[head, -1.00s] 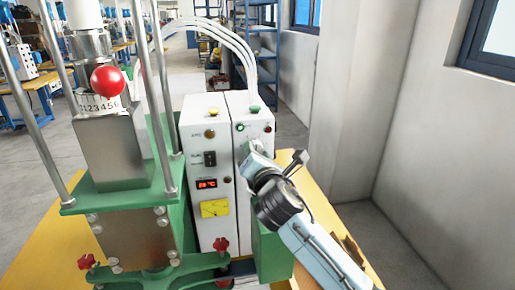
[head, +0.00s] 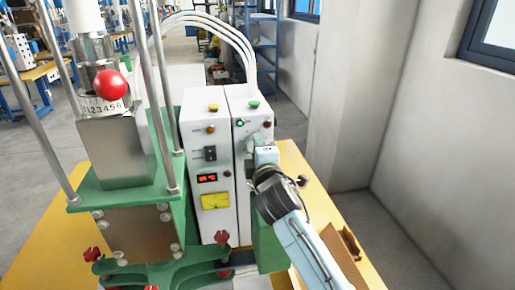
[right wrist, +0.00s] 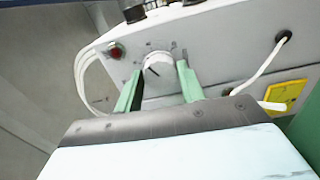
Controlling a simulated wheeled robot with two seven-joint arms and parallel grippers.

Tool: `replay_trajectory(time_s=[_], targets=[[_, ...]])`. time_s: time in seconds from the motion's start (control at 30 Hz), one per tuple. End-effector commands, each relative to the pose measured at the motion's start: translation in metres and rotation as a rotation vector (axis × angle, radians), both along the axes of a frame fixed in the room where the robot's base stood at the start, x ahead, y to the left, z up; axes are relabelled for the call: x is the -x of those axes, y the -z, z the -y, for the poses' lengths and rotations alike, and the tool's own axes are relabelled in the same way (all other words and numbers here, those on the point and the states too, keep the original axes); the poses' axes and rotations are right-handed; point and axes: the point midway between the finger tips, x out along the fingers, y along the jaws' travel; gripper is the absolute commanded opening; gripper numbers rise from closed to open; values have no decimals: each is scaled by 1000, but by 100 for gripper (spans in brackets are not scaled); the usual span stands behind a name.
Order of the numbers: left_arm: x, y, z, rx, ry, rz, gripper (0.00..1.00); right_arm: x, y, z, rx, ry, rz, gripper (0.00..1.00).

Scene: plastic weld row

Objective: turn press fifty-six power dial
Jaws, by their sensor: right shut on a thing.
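The power dial (right wrist: 158,68) is a small white round knob with a dark pointer line on the front of the white control box (head: 243,190). In the right wrist view the green fingers of my right gripper (right wrist: 159,72) stand on either side of it and are shut on it. In the head view my right gripper (head: 266,156) reaches the box's right-hand panel and hides the dial. The press (head: 140,230), green and bare metal with a red ball (head: 110,85), stands left of the box. My left gripper is not in view.
A brown open carton (head: 345,245) lies on the yellow table (head: 40,240) at right.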

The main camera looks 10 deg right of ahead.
Motion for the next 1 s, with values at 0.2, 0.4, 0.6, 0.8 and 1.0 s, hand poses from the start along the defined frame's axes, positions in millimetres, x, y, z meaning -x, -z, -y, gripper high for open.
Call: replay_trajectory(time_s=[0.2, 0.4, 0.6, 0.8, 1.0], targets=[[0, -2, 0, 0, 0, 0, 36, 0, 2, -1, -176, -1, -2, 16], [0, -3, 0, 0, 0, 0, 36, 0, 2, -1, -293, 0, -3, 16], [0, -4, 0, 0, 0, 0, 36, 0, 2, -1, -361, 0, -3, 16], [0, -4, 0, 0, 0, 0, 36, 0, 2, -1, -388, 0, -3, 16], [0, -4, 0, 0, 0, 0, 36, 0, 2, -1, -391, 0, -3, 16]])
